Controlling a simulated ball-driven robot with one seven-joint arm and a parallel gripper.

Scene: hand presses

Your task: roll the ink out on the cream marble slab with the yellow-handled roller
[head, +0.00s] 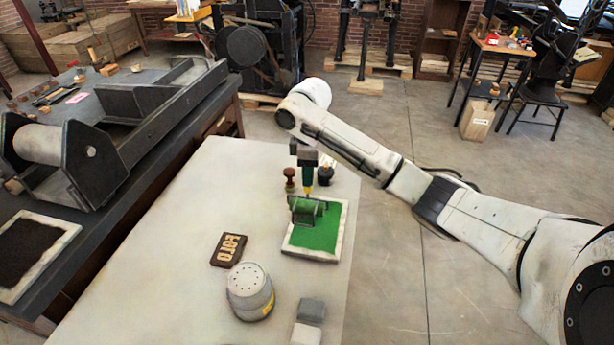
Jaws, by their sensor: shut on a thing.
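The cream marble slab (312,255) lies flat on the pale table, its middle covered with green ink (318,236). The roller (306,208), its drum coated green, is at the far part of the slab. Its yellow handle (309,189) stands upright below my gripper (308,172), which is shut on it. The gripper hides the top of the handle. The drum looks to be at the inked surface, but I cannot tell whether it touches.
A brown stamp (290,179) and a dark knob-shaped thing (326,174) stand close behind the slab. A lettered block (229,249), a tin with a pierced top (251,291) and grey blocks (310,312) stand nearer. The table's left part is clear. A press (95,160) stands on the dark bench.

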